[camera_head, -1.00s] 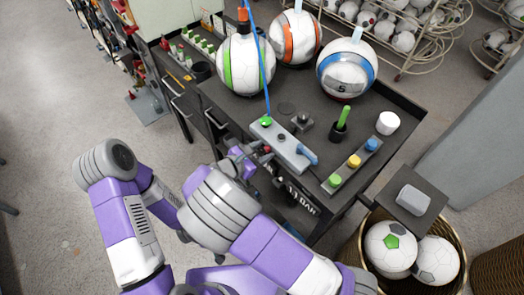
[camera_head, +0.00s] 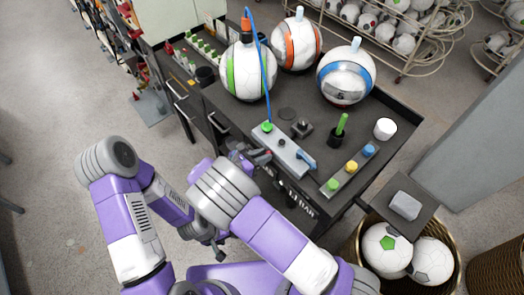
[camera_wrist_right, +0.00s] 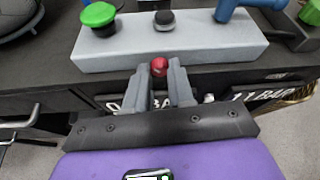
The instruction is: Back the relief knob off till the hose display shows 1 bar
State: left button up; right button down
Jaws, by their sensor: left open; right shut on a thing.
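The small red relief knob (camera_wrist_right: 159,67) is on the front of the grey block (camera_wrist_right: 240,49), seen in the right wrist view. My right gripper (camera_wrist_right: 161,72) is shut on it; in the head view this gripper (camera_head: 264,156) is at the block's front left. Two displays are on the bench front below. The right display (camera_wrist_right: 262,92) appears to read 1.1 BAR. The left display (camera_wrist_right: 113,104) starts with 0 and is partly hidden by my fingers; I cannot tell which is the hose's.
The block carries a green button (camera_wrist_right: 98,14), a dark knob (camera_wrist_right: 164,19) and a blue lever (camera_head: 306,159). A blue hose (camera_head: 263,60) rises beside a green-striped ball (camera_head: 246,72). A strip of coloured buttons (camera_head: 351,167) lies right. A basket of balls (camera_head: 388,249) stands front right.

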pick_arm(q)
jog(key=shift+r+p, duration=0.45)
jog(key=shift+r, duration=0.45)
pick_arm(e)
jog(key=shift+w+n+g+h, duration=0.1)
jog(key=shift+n+g+h, duration=0.35)
jog(key=shift+n, duration=0.45)
jog(key=c, duration=1)
grip_release()
jog(key=shift+o, duration=0.2)
jog(key=shift+a, duration=0.15)
